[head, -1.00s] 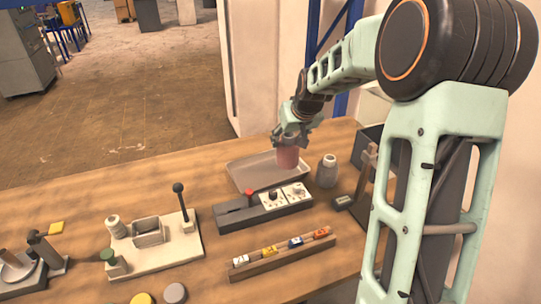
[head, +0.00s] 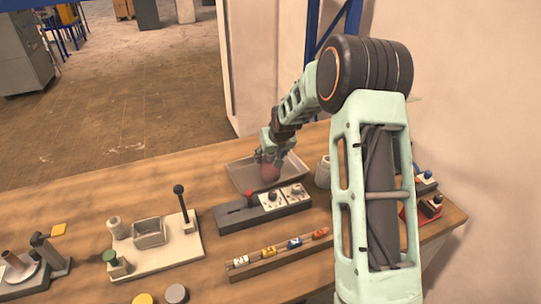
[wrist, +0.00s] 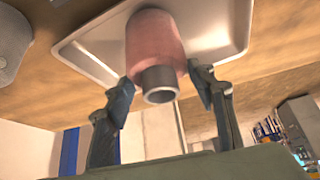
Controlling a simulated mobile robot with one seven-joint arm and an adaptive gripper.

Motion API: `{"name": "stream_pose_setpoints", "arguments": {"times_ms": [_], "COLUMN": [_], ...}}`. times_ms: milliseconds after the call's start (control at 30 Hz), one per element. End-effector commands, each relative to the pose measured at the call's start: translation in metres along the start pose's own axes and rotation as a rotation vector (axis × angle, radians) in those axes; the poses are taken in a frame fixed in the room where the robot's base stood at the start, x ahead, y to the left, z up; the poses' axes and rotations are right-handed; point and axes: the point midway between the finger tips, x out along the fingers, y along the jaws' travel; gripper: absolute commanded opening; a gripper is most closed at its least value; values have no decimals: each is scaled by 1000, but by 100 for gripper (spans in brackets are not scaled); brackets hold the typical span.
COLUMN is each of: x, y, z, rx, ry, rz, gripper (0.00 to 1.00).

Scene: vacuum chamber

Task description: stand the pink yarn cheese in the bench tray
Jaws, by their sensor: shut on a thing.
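The pink yarn cheese (head: 270,173) is upright or nearly so over the bench tray, held from above. In the wrist view the cheese (wrist: 155,38) is a pink cylinder with a grey tube end, between my two fingers. My gripper (head: 270,157) is shut on it; it also shows in the wrist view (wrist: 160,76). The bench tray (head: 238,174) is a shallow grey tray at the back of the bench; its rim also shows in the wrist view (wrist: 243,30). I cannot tell whether the cheese touches the tray floor.
A control box with a red knob (head: 236,215) lies just in front of the tray. A grey jar (head: 323,172) stands right of the tray, partly behind my arm. A rack with coloured tags (head: 275,258) and a cream board with a lever (head: 165,245) are nearer the front.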

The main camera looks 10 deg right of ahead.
Motion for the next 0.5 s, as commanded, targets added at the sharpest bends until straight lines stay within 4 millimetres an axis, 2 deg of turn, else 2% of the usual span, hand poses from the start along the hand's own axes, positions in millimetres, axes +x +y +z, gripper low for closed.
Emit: {"name": "stream_pose_setpoints", "arguments": {"times_ms": [267, 300, 400, 500], "x": [3, 2, 2, 2], "y": [0, 0, 0, 0], "z": [2, 1, 1, 1], "rx": [0, 0, 0, 0], "ry": [2, 1, 1, 1], "rz": [0, 0, 0, 0], "gripper": [9, 55, 66, 68]}}
